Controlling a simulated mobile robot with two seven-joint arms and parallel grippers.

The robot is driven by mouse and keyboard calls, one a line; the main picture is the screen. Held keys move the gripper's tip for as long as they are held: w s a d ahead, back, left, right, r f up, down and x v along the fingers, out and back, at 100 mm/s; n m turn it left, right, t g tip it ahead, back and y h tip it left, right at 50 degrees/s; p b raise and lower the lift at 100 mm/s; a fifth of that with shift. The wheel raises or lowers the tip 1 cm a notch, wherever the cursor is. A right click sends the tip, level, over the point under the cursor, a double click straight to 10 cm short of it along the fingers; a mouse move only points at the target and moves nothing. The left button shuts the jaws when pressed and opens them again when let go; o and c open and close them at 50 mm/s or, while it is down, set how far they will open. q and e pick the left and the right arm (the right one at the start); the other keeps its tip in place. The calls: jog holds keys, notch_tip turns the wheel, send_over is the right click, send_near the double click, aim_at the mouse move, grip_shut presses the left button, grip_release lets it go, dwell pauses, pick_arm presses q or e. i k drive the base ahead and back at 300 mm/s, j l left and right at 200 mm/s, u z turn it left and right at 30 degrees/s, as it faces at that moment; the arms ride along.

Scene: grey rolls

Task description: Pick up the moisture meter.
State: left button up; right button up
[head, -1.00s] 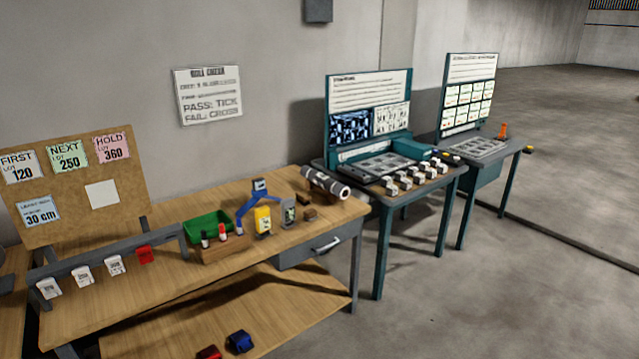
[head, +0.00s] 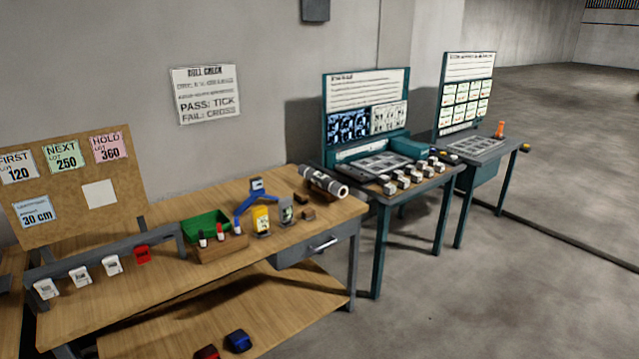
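Two small upright hand-held devices stand side by side near the front edge of the wooden workbench (head: 160,272). One is a yellow device (head: 261,220) and the other is a grey device (head: 286,211) with a darker face. Either could be the moisture meter; their markings are too small to tell which. A blue curved stand (head: 243,206) with a small boxy head rises just behind and left of the yellow one. Neither of my grippers is in view.
A green tray (head: 205,223) and a wooden holder (head: 220,249) with marker-like items stand left of the devices. A grey roll (head: 324,182) lies at the bench's right end. Small dark blocks (head: 307,214) sit near the grey device. Teal stations stand farther right; open floor lies in front.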

aim_at(260, 214)
jog(key=i+z, duration=0.25)
jog(key=i, duration=0.6)
jog(key=i+z, duration=0.3)
jog(key=i, duration=0.45)
jog(key=i+j+z, duration=0.15)
jog(key=i+z, duration=0.15)
jog(key=i, duration=0.5)
jog(key=i+l+u, duration=0.2)
jog(key=i+u, duration=0.2)
jog(key=i, duration=0.15)
jog(key=i+l+u, duration=0.55)
jog(key=i+u, duration=0.15)
jog(key=u, duration=0.15)
jog(key=i+l+u, duration=0.2)
jog(key=u, duration=0.2)
jog(key=i+l+u, duration=0.25)
jog(key=u, duration=0.15)
jog(key=i+u, duration=0.1)
jog(key=u, duration=1.45)
jog(key=k+l, duration=0.05)
